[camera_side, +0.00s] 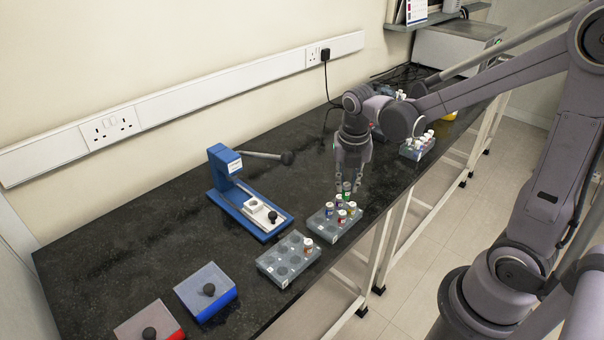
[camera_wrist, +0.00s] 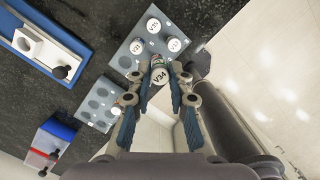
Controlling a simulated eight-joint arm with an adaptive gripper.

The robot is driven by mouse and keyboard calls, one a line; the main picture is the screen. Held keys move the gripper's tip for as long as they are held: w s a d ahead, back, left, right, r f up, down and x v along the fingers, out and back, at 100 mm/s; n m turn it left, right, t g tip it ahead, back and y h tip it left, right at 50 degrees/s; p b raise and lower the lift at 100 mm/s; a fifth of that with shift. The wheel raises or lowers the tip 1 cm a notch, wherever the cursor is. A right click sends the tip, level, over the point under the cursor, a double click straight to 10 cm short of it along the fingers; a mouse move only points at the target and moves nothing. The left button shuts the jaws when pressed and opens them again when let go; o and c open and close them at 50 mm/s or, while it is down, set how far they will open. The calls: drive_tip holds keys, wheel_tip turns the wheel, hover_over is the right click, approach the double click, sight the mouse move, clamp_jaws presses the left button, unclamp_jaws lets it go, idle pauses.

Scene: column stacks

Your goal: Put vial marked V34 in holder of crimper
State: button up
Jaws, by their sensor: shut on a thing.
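My gripper (camera_wrist: 159,84) is shut on the vial marked V34 (camera_wrist: 158,72), whose white marked top faces the wrist camera. In the side view my gripper (camera_side: 349,184) points down over the back of a grey rack (camera_side: 324,236), and the held vial (camera_side: 347,187) shows between the fingertips. It appears to be at or above the rack; its lower end is hard to make out. The blue crimper (camera_side: 226,180) stands to the left, with its lever out to the right. Its white holder (camera_side: 252,206) sits on the base and looks empty. The holder also shows in the wrist view (camera_wrist: 27,43).
Several other vials (camera_side: 341,216) stand in the rack under my gripper. A second grey rack (camera_side: 272,270) in front has one vial (camera_side: 307,244). Counter between crimper and racks is clear.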

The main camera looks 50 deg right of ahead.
drive_tip(key=s+d+r, duration=0.1)
drive_tip(key=d+r, duration=0.1)
drive_tip(key=r, duration=0.5)
drive_tip(key=s+d+r, duration=0.2)
drive_tip(key=r, duration=0.5)
drive_tip(key=w+a+r, duration=0.1)
drive_tip(key=w+a, duration=0.3)
drive_tip(key=w, duration=0.4)
drive_tip(key=w+a+r, duration=0.1)
drive_tip(key=w+a, duration=0.4)
drive_tip(key=w, duration=0.2)
drive_tip(key=w+a+f, duration=0.3)
drive_tip(key=w+a, duration=0.5)
drive_tip(key=a, duration=0.1)
drive_tip(key=shift+s+f, duration=0.15)
drive_tip(key=shift+f, duration=4.15)
drive_tip(key=shift+s+f, duration=0.1)
drive_tip(key=shift+f, duration=4.15)
drive_tip(key=shift+f, duration=1)
